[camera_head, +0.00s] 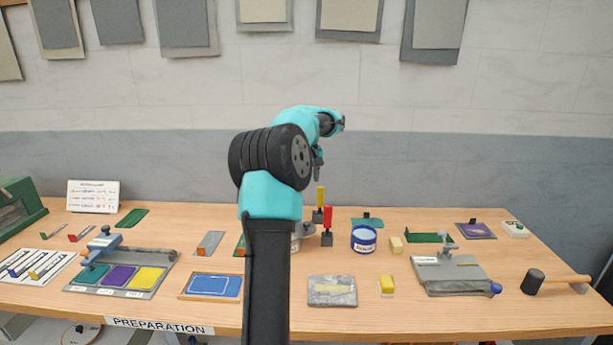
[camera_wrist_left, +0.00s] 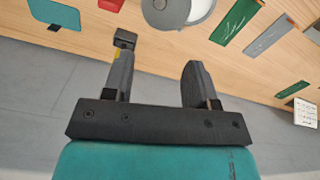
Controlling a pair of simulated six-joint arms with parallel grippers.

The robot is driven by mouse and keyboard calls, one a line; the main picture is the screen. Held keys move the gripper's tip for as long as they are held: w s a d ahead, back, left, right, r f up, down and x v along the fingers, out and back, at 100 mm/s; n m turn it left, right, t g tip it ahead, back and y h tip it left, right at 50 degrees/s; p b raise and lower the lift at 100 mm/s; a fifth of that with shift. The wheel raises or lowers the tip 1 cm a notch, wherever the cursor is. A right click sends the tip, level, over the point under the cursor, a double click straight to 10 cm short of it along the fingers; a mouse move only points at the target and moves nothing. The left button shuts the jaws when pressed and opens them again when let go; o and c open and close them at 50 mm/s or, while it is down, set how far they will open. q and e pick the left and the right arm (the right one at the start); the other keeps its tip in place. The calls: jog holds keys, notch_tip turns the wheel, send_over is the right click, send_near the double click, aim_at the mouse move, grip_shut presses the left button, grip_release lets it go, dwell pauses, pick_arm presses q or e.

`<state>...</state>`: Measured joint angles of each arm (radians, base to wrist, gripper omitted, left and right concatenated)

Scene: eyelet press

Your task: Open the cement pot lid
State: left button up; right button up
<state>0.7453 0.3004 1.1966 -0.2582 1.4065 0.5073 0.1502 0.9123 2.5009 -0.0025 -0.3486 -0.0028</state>
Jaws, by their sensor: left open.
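A pale round pot (camera_head: 297,240), which I take to be the cement pot, stands at the back middle of the table, mostly hidden behind my arm in the head view. In the left wrist view, the pot (camera_wrist_left: 196,13) shows at the top edge, cut off, with a grey round lid (camera_wrist_left: 165,10) over part of it. How the lid sits is unclear. My left gripper (camera_head: 319,162) is raised high above the back of the table. In the left wrist view, the left gripper (camera_wrist_left: 155,68) has its fingers apart with nothing between them, clear of the pot. My right gripper is not in view.
A red-handled stamp (camera_head: 327,225) and a yellow-handled one (camera_head: 319,203) stand close right of the pale pot. A blue-and-white labelled tub (camera_head: 364,240) is further right. A grey slab (camera_head: 332,290) and blue tray (camera_head: 212,286) lie in front. A mallet (camera_head: 545,281) lies right.

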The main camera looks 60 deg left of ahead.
pick_arm(q)
jog(key=shift+r, duration=0.15)
jog(key=shift+c, duration=0.9)
jog(key=s+f+n+h, duration=0.1)
jog(key=f, duration=0.2)
jog(key=s+f+n+t+h, duration=0.1)
jog(key=s+f+n, duration=0.1)
jog(key=s+f+n+t+h, duration=0.1)
jog(key=f+h, duration=0.1)
jog(key=f, duration=0.1)
jog(key=shift+s+f, duration=0.35)
jog(key=shift+s, duration=0.05)
jog(key=c, duration=0.7)
jog(key=s+f+n+t+h, duration=0.2)
jog(key=f+n, duration=0.1)
jog(key=s+f+n+t, duration=0.1)
jog(key=shift+s+a+f+n+t+h, duration=0.1)
jog(key=shift+s+f+n+t+h, duration=0.2)
jog(key=shift+f+h, duration=0.1)
grip_shut()
jog(key=s+a+f+n+t+y, duration=0.1)
jog(key=s+a+f+n+t, duration=0.1)
jog(key=s+a+n+t, duration=0.3)
jog(key=shift+s+a+f+n+t+y, duration=0.2)
jog(key=shift+s+f+n+t+y, duration=0.1)
jog(key=shift+s+n+t, duration=1.6)
jog(key=shift+w+n+t, duration=0.3)
jog(key=shift+w+t, duration=0.05)
jog(key=shift+t, duration=0.05)
